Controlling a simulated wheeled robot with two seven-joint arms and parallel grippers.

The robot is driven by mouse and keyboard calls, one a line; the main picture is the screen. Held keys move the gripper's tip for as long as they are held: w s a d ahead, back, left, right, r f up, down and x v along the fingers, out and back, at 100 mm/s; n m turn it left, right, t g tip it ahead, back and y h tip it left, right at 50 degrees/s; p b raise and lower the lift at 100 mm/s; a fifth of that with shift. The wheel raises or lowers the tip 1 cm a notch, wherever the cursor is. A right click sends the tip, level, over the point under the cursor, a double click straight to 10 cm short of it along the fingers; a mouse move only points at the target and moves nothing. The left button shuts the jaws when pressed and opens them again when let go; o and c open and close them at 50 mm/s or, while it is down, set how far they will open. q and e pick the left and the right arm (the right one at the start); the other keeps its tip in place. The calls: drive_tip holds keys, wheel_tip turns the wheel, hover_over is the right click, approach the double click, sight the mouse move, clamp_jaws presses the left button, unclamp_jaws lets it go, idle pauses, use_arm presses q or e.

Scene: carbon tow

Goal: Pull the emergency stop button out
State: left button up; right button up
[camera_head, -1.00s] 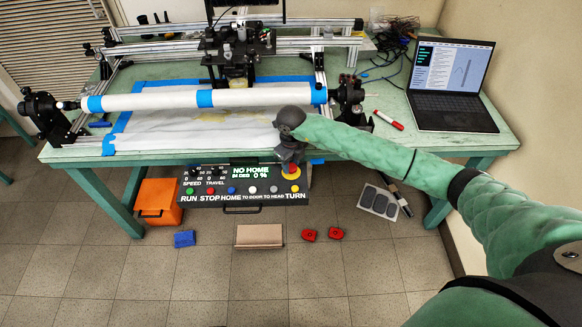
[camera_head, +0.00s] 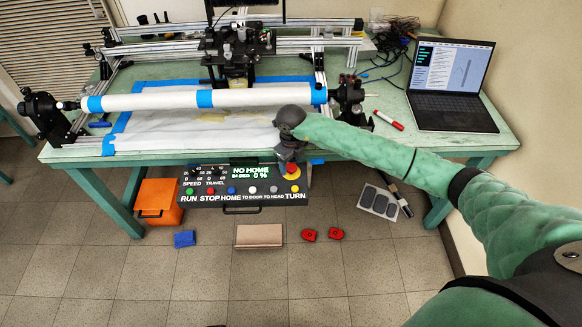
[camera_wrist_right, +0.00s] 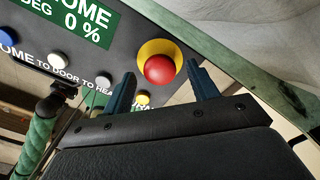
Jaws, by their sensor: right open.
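The emergency stop button (camera_wrist_right: 158,69) is a round red cap on a yellow disc, at the panel's right end. In the head view the button (camera_head: 292,168) is partly hidden by my right gripper (camera_head: 290,157). In the wrist view my right gripper (camera_wrist_right: 161,78) is open, with one finger toward each side of the red cap. I cannot tell whether the fingers touch it. A green arm with a dark end, apparently my left one (camera_wrist_right: 62,93), shows at the left of the wrist view; its jaws are unclear.
The control panel (camera_head: 222,188) hangs at the table's front edge and carries several small coloured buttons and a display. A white roller (camera_head: 150,101) and a sheet lie behind it. A laptop (camera_head: 450,90) and a red marker (camera_head: 388,120) are at the right.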

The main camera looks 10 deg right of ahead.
drive_tip(key=shift+r+p, duration=0.75)
drive_tip(key=shift+r, duration=2.2)
